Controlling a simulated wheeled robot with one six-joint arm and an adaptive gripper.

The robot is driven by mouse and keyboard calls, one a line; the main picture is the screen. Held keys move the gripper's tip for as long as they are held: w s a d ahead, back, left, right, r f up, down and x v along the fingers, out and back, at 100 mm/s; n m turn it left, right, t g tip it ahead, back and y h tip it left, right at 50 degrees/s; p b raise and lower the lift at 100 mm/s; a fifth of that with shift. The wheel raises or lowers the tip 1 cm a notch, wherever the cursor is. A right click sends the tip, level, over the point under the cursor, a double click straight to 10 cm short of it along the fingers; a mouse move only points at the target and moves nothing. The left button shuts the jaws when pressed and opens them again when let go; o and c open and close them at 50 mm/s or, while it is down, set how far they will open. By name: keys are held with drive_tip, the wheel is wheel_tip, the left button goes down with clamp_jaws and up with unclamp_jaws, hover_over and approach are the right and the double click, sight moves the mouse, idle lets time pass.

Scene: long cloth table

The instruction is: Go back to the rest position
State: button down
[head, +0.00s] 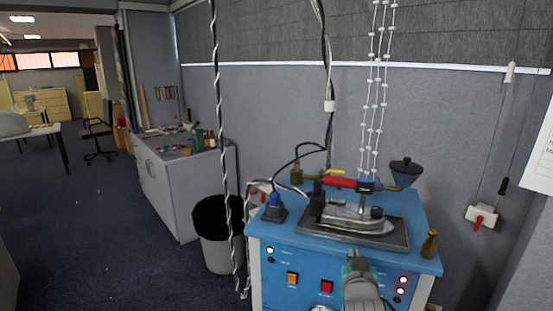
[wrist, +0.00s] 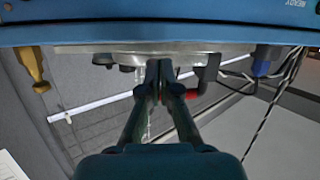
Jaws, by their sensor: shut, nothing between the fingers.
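My gripper (head: 353,260) is at the lower middle of the head view, in front of the blue machine's front panel as seen there. In the wrist view, its two dark fingers (wrist: 158,72) are together with nothing between them. The blue machine (head: 262,231) carries a metal iron-like tool (head: 350,217) on a dark plate (head: 395,236). The machine's blue edge (wrist: 130,32) crosses the top of the wrist view, which looks upside down. The fingertips overlap the tool (wrist: 125,58) in that view; I cannot tell whether they touch it.
A blue plug (head: 274,203) and a brass piece (head: 430,243) stand on the machine. A black cable (head: 297,155) loops above it. A bin (head: 215,252) and a grey cabinet (head: 182,187) stand to the left. Open floor (head: 80,225) lies further left. Bead chains (head: 377,90) hang behind.

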drive_tip(key=s+f+n+y, duration=0.2)
drive_tip(key=s+f+y, duration=0.1)
drive_tip(key=s+f, duration=1.9)
drive_tip(key=f+v, duration=0.2)
drive_tip(key=v, duration=1.3)
drive_tip(key=s+f+v, duration=0.1)
drive_tip(key=f+v, duration=0.1)
drive_tip(key=v, duration=1.3)
drive_tip(key=shift+s+d+f, duration=0.2)
drive_tip(key=shift+s+f, duration=0.1)
drive_tip(key=shift+s, duration=0.3)
